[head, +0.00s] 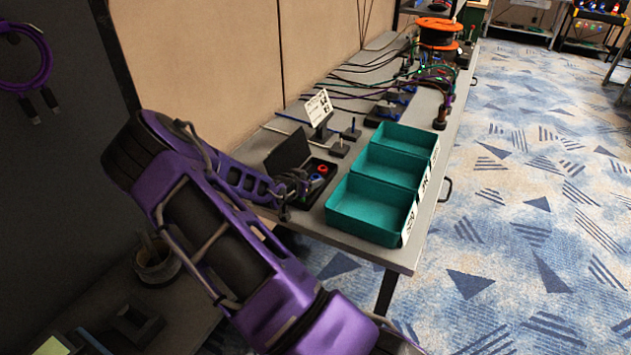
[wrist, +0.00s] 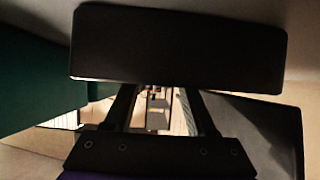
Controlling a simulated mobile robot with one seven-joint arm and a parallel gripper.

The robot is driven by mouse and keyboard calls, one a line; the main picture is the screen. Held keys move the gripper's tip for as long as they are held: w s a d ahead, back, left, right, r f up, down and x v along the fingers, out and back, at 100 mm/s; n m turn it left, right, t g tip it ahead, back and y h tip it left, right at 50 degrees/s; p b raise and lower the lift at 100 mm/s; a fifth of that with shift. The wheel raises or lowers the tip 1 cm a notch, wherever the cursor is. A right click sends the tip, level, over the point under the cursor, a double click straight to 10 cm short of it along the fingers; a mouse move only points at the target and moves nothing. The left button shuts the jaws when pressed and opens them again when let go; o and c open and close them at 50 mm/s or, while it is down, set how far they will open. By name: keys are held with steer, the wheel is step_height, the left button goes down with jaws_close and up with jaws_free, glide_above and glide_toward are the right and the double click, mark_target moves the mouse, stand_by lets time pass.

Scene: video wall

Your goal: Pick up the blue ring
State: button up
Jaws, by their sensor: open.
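The blue ring (head: 315,178) lies in a small open black box (head: 330,163) on the grey bench, in the head view. A red ring (head: 323,170) lies close behind it. The box's dark lid (head: 288,152) stands raised on its left side. My gripper (head: 296,188) is at the box's near left edge, just left of the blue ring, and partly covers the box. In the wrist view my gripper (wrist: 160,92) has its two fingers apart with no ring seen between them. The blue ring cannot be made out in the wrist view.
Teal bins (head: 372,208) stand right of the box, close to my gripper. Behind the box are a small sign (head: 319,107), black blocks with blue pegs (head: 351,132), cables and an orange spool (head: 437,32). The patterned floor at right is clear.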

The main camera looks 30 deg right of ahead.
steer(key=shift+w+d+f, duration=0.2)
steer(key=shift+d, duration=0.1)
steer(key=shift+c, duration=0.3)
jaws_close()
steer(key=shift+r, duration=0.1)
